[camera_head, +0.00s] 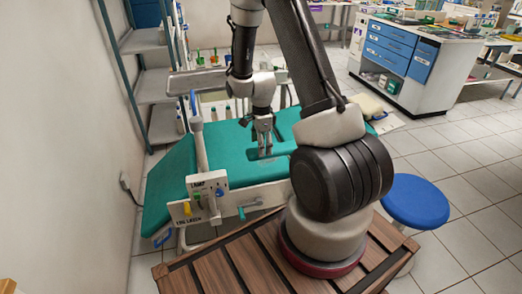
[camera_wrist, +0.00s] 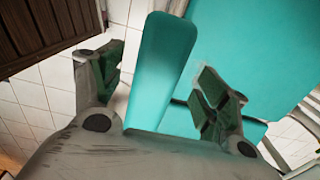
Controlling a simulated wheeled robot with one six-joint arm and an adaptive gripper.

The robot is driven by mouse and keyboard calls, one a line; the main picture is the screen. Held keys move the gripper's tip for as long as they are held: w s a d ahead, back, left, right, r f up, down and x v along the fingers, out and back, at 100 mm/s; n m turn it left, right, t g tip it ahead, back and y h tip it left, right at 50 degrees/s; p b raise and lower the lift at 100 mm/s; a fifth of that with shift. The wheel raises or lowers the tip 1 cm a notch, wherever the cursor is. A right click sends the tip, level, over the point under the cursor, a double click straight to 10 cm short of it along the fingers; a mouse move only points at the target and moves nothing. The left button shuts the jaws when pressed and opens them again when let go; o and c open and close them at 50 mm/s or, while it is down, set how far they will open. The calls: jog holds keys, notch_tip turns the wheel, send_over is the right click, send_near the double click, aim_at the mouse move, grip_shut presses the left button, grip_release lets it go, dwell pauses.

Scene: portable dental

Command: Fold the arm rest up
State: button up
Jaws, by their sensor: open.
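The arm rest is a narrow teal pad (camera_wrist: 165,50) with rounded corners, in the middle of the wrist view. My gripper (camera_wrist: 160,88) is open, with one green-padded finger on each side of this pad. Both fingers look apart from it; I cannot tell the depth between them. In the head view my gripper (camera_head: 264,146) points down over the teal dental chair (camera_head: 225,145). There the arm rest is hard to tell from the chair's other teal pads, and my arm hides part of the chair.
A labelled panel (camera_head: 207,197) with coloured knobs and a teal-handled crank (camera_head: 250,209) stand at the chair's near side. A white post with a blue handle (camera_head: 193,104) rises at left. A blue stool (camera_head: 415,201) is at right. Grey shelves (camera_head: 140,45) line the left wall.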

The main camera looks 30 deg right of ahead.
jog(key=shift+f, duration=1.55)
